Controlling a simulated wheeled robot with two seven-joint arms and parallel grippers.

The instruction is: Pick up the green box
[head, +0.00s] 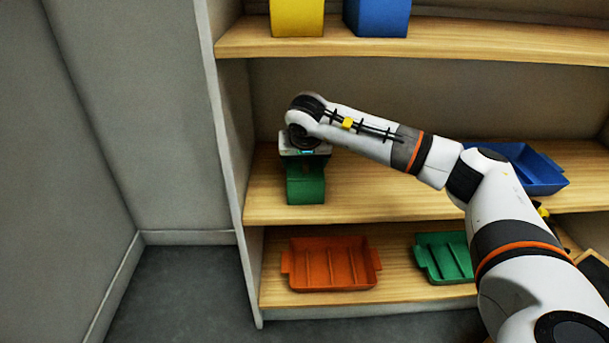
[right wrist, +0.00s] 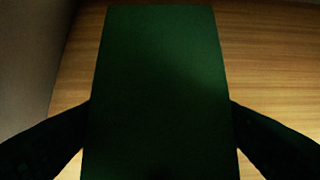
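The green box (head: 305,188) stands on the middle shelf, near the left side wall of the rack. My right gripper (head: 304,158) is over it, pointing down, and its body hides the top of the box in the head view. In the right wrist view the green box (right wrist: 160,90) fills the middle, and the dark fingers of my right gripper (right wrist: 160,110) meet its left and right sides with no gap showing. The box appears to rest on the shelf board. My left gripper is not in view.
A blue tray (head: 532,172) lies on the middle shelf at right. An orange tray (head: 328,266) and a green tray (head: 446,256) are on the bottom shelf. A yellow bin (head: 297,16) and a blue bin (head: 377,16) are on the upper shelf (head: 440,40) above my arm.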

